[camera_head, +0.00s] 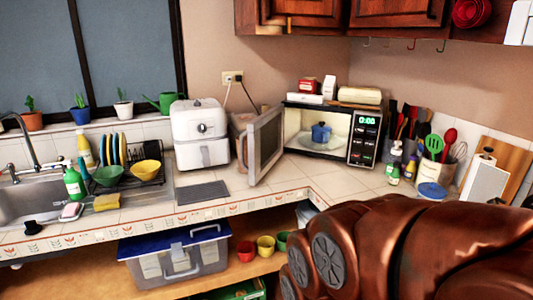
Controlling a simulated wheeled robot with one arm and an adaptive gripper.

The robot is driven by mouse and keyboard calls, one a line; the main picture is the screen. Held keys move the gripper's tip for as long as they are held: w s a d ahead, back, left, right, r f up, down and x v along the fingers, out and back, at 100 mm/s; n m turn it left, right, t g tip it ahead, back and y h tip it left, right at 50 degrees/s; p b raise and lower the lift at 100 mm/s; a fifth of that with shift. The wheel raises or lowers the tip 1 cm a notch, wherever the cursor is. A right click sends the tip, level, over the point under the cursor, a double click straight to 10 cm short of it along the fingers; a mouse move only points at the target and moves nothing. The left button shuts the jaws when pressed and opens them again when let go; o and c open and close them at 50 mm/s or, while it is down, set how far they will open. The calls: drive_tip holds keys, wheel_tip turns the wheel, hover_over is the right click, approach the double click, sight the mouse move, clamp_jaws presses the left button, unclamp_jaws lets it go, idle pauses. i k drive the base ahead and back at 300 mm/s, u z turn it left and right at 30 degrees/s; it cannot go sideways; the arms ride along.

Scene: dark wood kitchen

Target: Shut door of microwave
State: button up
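The microwave (365,137) stands in the counter's back corner, with a lit green display on its right panel. Its door (265,148) is open, swung out to the left and toward me over the tiled counter. A small blue pot (321,132) sits inside the lit cavity. A copper-coloured part of my own arm fills the lower right of the view, in front of the counter. My gripper's fingertips are not seen, and the arm appears apart from the door.
A white air fryer (200,134) stands left of the door, with a dark mat (203,192) in front. The tiles (335,177) before the microwave are clear.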

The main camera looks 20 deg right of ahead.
sight(265, 133)
drive_tip(key=k, duration=0.35)
drive_tip(key=u, duration=0.95)
drive_tip(key=i, duration=2.4)
drive_tip(key=z, duration=2.45)
drive_tip(key=k, duration=0.25)
drive_tip(key=u, duration=1.3)
